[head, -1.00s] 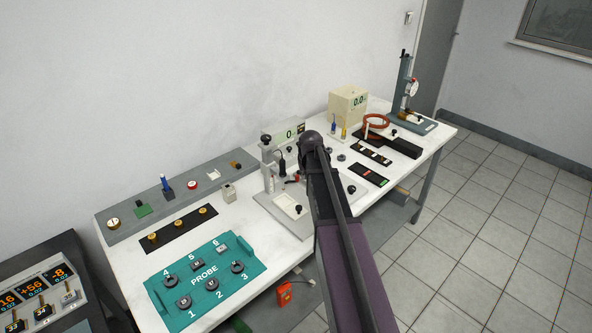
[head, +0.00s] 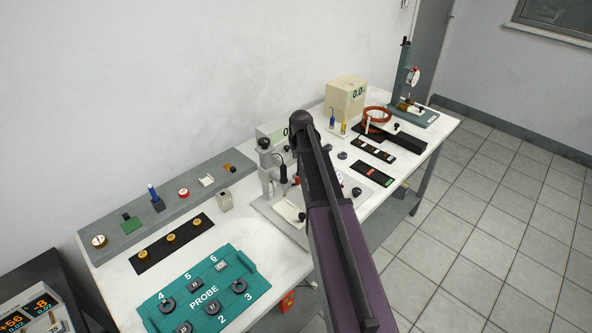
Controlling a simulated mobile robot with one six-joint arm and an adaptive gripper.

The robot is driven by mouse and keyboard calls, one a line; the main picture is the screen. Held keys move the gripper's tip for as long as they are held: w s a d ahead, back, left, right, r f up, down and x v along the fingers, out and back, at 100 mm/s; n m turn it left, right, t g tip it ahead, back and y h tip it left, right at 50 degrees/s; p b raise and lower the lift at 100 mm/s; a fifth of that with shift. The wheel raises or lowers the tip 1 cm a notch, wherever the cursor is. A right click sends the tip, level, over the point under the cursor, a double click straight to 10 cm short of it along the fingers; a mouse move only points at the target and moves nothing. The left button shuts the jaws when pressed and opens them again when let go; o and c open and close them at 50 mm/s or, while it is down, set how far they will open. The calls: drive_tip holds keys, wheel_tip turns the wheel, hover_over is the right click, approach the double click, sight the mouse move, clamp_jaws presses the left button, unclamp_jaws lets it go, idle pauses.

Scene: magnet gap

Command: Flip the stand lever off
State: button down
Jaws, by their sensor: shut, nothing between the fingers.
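A teal stand (head: 402,72) with an upright column and a round dial gauge stands at the far right end of the white bench (head: 240,200). Small brass and dark parts sit on its base; I cannot make out a lever there. A second, pale stand (head: 267,165) with a dark knob on top stands mid-bench, just left of my arm, with a dark probe (head: 284,172) hanging beside it. Its base is partly covered by my arm. My arm reaches up from the bottom over the bench, and its far end and my gripper are hidden behind it.
Tiled floor (head: 500,200) is open to the right.

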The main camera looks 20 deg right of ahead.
drive_tip(key=shift+w+a, duration=0.1)
drive_tip(key=shift+w, duration=0.05)
drive_tip(key=shift+f, duration=0.15)
drive_tip(key=b+x, duration=0.9)
drive_tip(key=x, duration=0.1)
drive_tip(key=shift+b, duration=0.4)
drive_tip(key=shift+s+a+r, duration=0.1)
drive_tip(key=shift+s+a, duration=0.05)
drive_tip(key=shift+s, duration=0.85)
drive_tip(key=shift+s+a+r, duration=0.1)
drive_tip(key=shift+s+a, duration=0.1)
drive_tip(key=shift+s, duration=0.85)
drive_tip(key=shift+a, duration=0.3)
drive_tip(key=shift+s+d+m, duration=0.2)
drive_tip(key=shift+d+m, duration=0.15)
drive_tip(key=shift+m, duration=0.05)
